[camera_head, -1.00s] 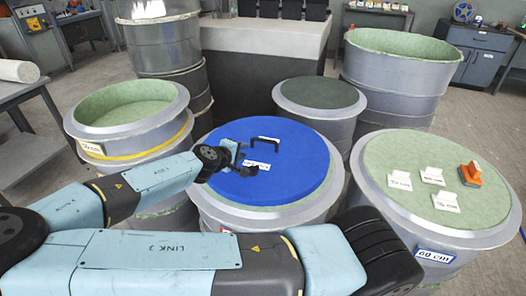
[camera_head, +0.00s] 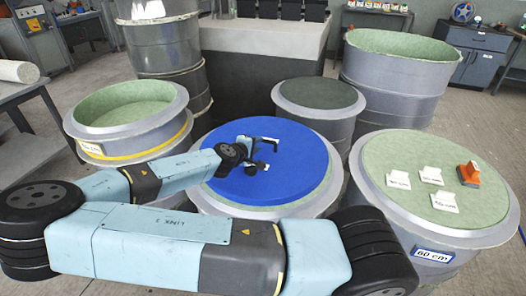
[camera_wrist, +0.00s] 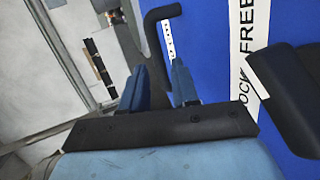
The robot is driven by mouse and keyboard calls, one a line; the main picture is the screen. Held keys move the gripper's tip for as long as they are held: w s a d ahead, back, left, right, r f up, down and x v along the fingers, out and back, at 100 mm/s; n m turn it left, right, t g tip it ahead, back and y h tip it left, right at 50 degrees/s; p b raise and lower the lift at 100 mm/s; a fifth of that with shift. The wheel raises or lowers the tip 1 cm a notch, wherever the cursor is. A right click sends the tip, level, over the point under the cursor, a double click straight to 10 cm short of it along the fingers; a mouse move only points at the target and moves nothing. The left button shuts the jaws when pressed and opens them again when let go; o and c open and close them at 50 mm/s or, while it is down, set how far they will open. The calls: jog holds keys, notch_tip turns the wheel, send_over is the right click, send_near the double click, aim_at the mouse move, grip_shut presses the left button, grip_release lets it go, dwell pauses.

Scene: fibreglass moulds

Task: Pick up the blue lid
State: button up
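The blue lid (camera_head: 290,180) lies flat on a round grey mould with a pale green rim, in the middle of the head view. It fills the right of the wrist view (camera_wrist: 215,30). Its black handle (camera_wrist: 152,45) stands up from its surface. My gripper (camera_head: 262,152) is over the lid at the handle. In the wrist view my two blue fingers (camera_wrist: 158,85) are apart, and the handle's near end shows between and beyond their tips. Contact with the handle cannot be told. A white lettered label (camera_wrist: 250,45) on the lid shows beside the handle.
A mould at the right (camera_head: 375,200) bears white cards and an orange tool (camera_head: 468,174). An open mould with a yellow band (camera_head: 100,150) stands at the left. A dark-topped mould (camera_head: 320,95) stands close behind the lid. Taller moulds stand at the back.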

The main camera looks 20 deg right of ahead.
aim_at(263, 147)
jog(key=shift+x, duration=2.95)
jog(key=shift+c, duration=0.2)
jog(key=c, duration=0.4)
grip_shut()
jog(key=shift+s, duration=0.1)
